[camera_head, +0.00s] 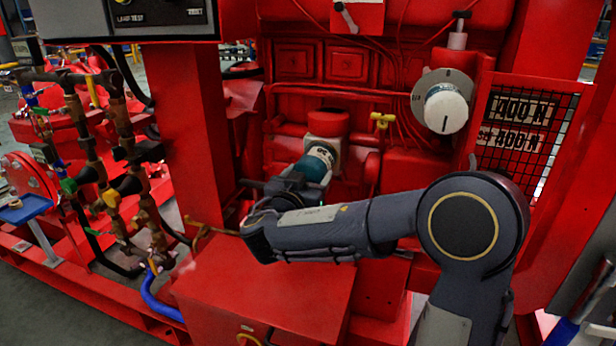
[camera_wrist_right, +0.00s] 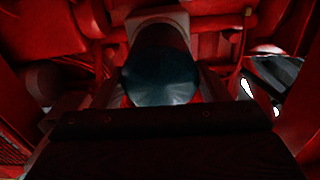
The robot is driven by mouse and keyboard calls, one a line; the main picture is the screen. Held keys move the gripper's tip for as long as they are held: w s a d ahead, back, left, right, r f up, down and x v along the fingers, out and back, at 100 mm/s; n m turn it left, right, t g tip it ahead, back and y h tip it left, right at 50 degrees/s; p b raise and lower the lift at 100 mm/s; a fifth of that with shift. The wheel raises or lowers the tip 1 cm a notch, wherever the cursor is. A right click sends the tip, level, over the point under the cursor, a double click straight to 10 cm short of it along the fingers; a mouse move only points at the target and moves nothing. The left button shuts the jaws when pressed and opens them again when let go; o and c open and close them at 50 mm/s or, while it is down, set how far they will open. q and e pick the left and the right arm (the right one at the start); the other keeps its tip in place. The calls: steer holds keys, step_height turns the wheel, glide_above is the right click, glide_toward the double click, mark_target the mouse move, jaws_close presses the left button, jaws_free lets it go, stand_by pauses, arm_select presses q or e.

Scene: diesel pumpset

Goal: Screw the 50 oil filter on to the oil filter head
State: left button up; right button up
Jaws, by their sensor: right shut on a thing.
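The oil filter (camera_head: 317,164) is a teal cylinder with a pale band, tilted toward the engine. My right gripper (camera_head: 299,180) is shut on it, reaching in from the right. The oil filter head (camera_head: 332,146) is a pale grey mount under a red housing, right behind the filter's far end. In the right wrist view the filter (camera_wrist_right: 160,77) shows its dark teal round end, with the pale head (camera_wrist_right: 182,20) behind it. The filter hides the joint, so I cannot tell whether its threads are engaged. My left gripper is not in view.
A red box (camera_head: 265,285) lies below my right forearm. A red post (camera_head: 195,130) stands left of the filter, with valve pipework (camera_head: 105,160) further left. A white round canister (camera_head: 445,108) and a mesh guard (camera_head: 522,125) are at right. Space around the filter is tight.

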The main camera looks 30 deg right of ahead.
steer(key=shift+w+a+r, duration=0.1)
steer(key=shift+a, duration=0.05)
steer(key=m, duration=0.9)
steer(key=shift+r, duration=0.1)
steer(key=o, duration=1.4)
steer(key=n, duration=0.5)
steer(key=shift+f, duration=0.25)
steer(key=n, duration=0.7)
steer(key=shift+f, duration=0.2)
